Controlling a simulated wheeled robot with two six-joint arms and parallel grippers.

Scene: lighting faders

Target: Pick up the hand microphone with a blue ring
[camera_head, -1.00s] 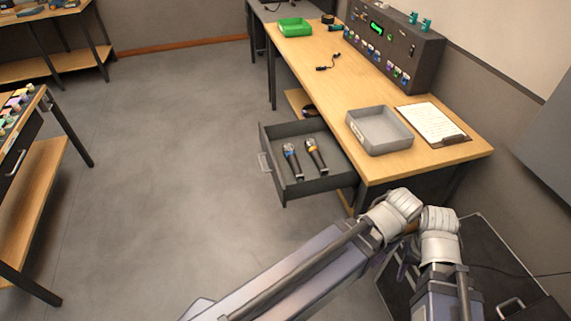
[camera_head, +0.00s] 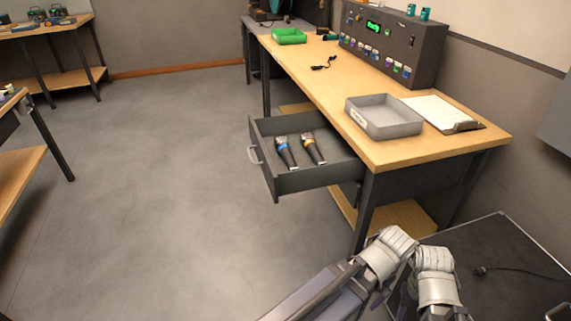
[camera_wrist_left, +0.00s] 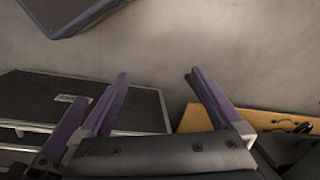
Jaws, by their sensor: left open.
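The hand microphone with a blue ring (camera_head: 287,154) lies in the open drawer (camera_head: 300,184) under the workbench. A second hand microphone with an orange ring (camera_head: 313,149) lies just to its right, apart from it. My left gripper (camera_wrist_left: 160,85) is open and empty in the left wrist view, its two purple fingers apart. In the head view both arms come in at the bottom right, well short of the drawer, and their fingertips are hidden. A purple finger-like part at the left of the wrist view may belong to my right gripper.
A grey tray (camera_head: 385,130) and a clipboard (camera_head: 442,112) lie on the workbench (camera_head: 370,150) above the drawer. A black case (camera_head: 490,265) stands at the lower right by my arms. The floor (camera_head: 170,170) left of the drawer is clear.

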